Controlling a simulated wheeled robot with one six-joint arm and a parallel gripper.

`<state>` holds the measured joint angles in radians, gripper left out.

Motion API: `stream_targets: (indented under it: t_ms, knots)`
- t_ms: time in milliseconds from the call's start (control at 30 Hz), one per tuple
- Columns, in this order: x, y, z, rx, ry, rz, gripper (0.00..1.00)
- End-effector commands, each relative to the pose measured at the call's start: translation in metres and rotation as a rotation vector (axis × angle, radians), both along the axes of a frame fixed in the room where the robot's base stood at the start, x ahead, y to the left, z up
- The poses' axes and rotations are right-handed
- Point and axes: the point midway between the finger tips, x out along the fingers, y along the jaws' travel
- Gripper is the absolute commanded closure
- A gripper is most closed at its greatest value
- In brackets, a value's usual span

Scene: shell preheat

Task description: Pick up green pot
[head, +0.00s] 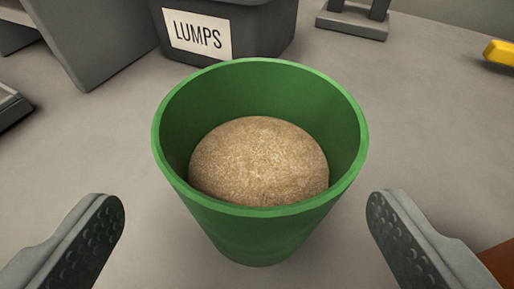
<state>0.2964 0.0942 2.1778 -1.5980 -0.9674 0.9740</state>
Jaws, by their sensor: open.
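The green pot (262,235) stands upright on the grey surface in the middle of the head view. It is partly filled with a light brown, grainy material (259,162) with a domed top. My gripper (245,215) is open, with one grey finger to the left of the pot and the other to the right. Both fingers are apart from the pot, with a gap on each side, and they show nearer to me than the pot's middle. Nothing is held between them.
A dark grey bin (262,30) labelled "LUMPS" stands close behind the pot. A grey stand (352,24) is at the back right, and a yellow object (499,53) lies at the right edge. Grey panels (105,35) stand at the back left. The surface beside the pot is clear.

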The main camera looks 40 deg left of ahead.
Motion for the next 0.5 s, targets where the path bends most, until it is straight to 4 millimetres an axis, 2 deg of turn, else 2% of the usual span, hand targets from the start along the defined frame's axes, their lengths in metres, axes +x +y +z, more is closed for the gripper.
stream_targets:
  t_ms: [267, 500]
  knots:
    - [0.010, 0.007, -0.005, 0.001, -0.001, 0.000, 0.09]
    - [0.033, 0.025, -0.019, 0.001, 0.001, 0.002, 0.09]
